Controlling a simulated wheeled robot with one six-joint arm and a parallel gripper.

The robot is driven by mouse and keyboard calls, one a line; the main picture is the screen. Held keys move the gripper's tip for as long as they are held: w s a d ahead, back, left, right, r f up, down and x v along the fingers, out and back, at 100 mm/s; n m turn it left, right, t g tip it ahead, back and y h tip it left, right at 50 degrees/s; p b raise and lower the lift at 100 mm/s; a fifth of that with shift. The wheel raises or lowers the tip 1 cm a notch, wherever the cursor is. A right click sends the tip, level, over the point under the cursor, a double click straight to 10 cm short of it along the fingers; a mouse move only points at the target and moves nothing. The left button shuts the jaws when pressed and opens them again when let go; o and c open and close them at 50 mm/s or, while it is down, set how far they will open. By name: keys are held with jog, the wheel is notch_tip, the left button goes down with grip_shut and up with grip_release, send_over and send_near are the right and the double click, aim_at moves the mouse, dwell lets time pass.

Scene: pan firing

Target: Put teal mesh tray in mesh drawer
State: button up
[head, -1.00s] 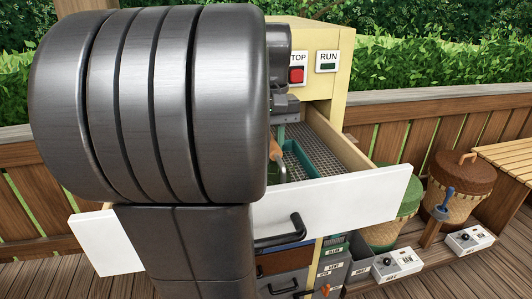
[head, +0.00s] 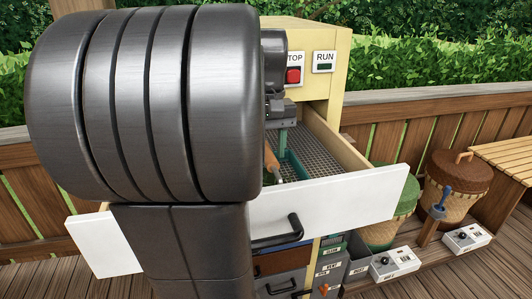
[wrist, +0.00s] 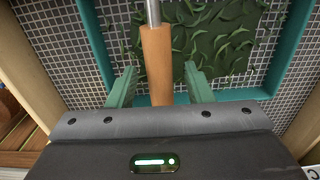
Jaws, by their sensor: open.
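The teal mesh tray (wrist: 291,45) lies inside the mesh drawer (wrist: 48,35), with dark green leaves (wrist: 215,40) on its mesh. A wooden handle (wrist: 157,62) on a metal rod stands out over the tray's near side. My gripper (wrist: 160,70) is open, with one green finger on each side of the handle and visible gaps between. In the head view, part of the tray (head: 297,166) shows in the pulled-out drawer with its white front (head: 345,197). My arm hides the drawer's left part and most of my gripper.
The yellow cabinet (head: 338,75) with STOP and RUN buttons stands behind the drawer. Small control boxes (head: 394,263) and lidded baskets (head: 458,175) are at the right. Mesh floor in the drawer's right part looks clear. A wooden fence (head: 415,120) runs behind.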

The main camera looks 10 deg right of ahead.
notch_tip(320, 180, up, 10)
jog(key=shift+r, duration=0.15)
dwell(1.4)
